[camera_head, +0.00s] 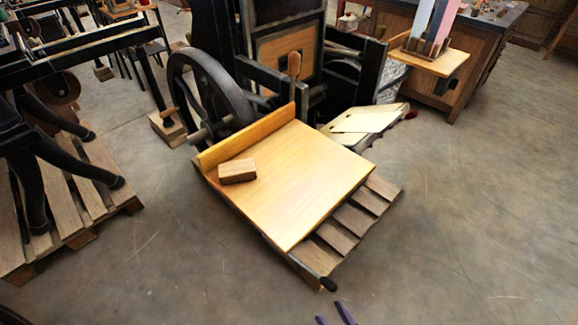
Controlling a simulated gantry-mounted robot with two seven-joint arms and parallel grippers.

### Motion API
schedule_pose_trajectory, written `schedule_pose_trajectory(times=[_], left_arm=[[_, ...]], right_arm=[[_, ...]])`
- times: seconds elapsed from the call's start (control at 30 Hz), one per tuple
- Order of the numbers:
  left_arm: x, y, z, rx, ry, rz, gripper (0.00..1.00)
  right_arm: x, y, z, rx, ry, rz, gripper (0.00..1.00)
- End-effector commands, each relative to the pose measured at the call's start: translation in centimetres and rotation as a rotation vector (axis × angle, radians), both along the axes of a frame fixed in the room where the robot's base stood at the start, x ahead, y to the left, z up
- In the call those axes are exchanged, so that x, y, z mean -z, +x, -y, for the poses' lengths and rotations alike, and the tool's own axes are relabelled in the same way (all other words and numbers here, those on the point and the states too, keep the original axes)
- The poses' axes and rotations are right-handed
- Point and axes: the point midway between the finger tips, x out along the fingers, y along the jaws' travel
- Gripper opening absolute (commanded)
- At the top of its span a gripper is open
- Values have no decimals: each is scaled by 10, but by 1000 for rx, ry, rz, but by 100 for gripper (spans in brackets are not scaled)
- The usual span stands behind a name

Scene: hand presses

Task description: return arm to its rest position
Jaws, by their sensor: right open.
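My right gripper (336,315) shows only as two dark purple fingertips at the bottom edge, right of centre. The tips are apart with nothing visible between them, over bare floor and in front of the press's pallet. The rest of the right arm is out of frame. My left gripper is not visible. The hand press (290,48) stands at the top centre, with a dark flywheel (211,85) on its left side.
A sloped wooden board (300,180) with a small wooden block (237,171) on it lies over a slatted pallet (352,218). Another pallet (75,185) carries a black machine at left. A workbench (465,60) stands at upper right. Concrete floor is clear at lower right.

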Motion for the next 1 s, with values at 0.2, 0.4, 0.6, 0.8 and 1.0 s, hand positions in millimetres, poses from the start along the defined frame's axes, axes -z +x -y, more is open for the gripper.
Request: schedule_pose_trajectory(times=[0.2,0.4,0.6,0.8,1.0], left_arm=[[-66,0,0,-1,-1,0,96],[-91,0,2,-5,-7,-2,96],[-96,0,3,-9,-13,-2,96],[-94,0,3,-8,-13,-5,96],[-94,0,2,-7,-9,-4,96]], right_arm=[[-92,16,5,108,-227,-247,63],[-139,13,33,201,-405,-511,63],[-167,-13,67,263,-543,-794,63],[-174,-53,89,266,-645,-1054,63],[-157,-103,101,212,-750,-1329,63]])
